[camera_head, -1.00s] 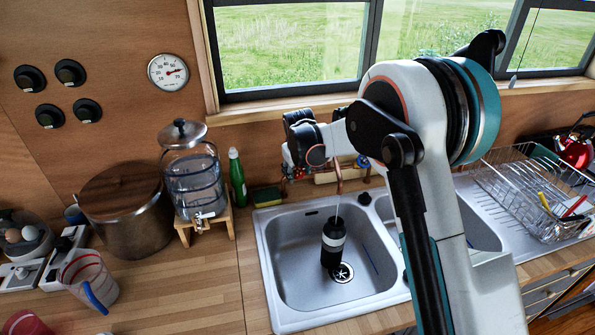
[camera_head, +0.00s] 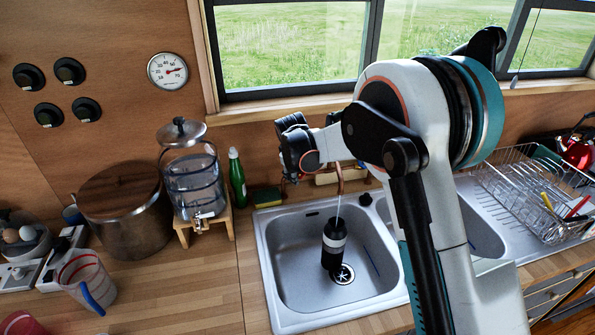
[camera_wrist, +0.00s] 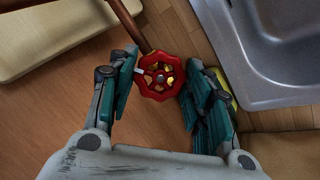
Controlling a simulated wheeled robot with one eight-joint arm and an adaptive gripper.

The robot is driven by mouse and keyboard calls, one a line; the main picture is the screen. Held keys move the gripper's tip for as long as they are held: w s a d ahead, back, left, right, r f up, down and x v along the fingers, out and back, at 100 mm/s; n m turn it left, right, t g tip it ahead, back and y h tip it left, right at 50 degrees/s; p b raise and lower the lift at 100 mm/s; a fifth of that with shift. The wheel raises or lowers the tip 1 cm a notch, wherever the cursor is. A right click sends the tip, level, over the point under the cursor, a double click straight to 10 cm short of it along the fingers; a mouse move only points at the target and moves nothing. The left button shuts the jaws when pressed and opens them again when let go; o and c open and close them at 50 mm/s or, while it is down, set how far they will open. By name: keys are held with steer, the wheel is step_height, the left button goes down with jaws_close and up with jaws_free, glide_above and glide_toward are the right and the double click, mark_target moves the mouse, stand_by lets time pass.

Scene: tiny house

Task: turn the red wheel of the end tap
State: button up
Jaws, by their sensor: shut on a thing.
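The red wheel (camera_wrist: 160,75) of the tap shows in the wrist view as a round, scalloped handle with yellowish gaps. It sits at the end of a copper pipe (camera_wrist: 128,22). My gripper (camera_wrist: 162,80) has one teal-padded finger on each side of the wheel and is shut on it. In the head view my gripper (camera_head: 292,170) is behind the sink's back left corner, near the wall. There the wheel is hidden by my wrist and fingers. A copper spout (camera_head: 340,180) shows just to the right.
A steel sink (camera_head: 290,290) with a black and white bottle (camera_head: 333,243) lies in front. A yellow-green sponge (camera_head: 267,196), green bottle (camera_head: 236,178) and glass dispenser (camera_head: 192,180) stand to the left. A dish rack (camera_head: 530,195) is at right. The window sill is behind.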

steer(key=o, duration=1.1)
steer(key=shift+c, duration=0.2)
steer(key=v, duration=1.2)
steer(key=shift+a, duration=0.1)
